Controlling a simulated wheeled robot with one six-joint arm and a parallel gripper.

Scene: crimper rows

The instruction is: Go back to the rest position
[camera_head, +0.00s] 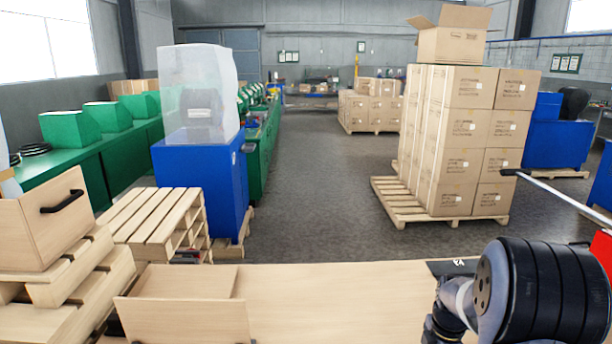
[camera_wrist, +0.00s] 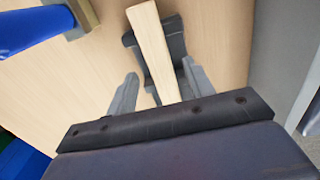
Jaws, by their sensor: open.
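My gripper (camera_wrist: 160,68) shows in the wrist view with its two grey fingers apart. A light wooden strip (camera_wrist: 152,40) runs between the fingers, with a dark grey piece (camera_wrist: 178,45) beside and behind it. I cannot tell whether the fingers touch either one. In the head view my arm is at the lower right, and the gripper itself is not visible there.
A wooden bench top (camera_head: 340,290) lies in front, with an open wooden box (camera_head: 185,320) at its left. A box with a black handle (camera_head: 40,222) rests on pallets at far left. Stacked cartons (camera_head: 465,130) stand on a pallet (camera_head: 440,212). The middle floor (camera_head: 320,190) is clear.

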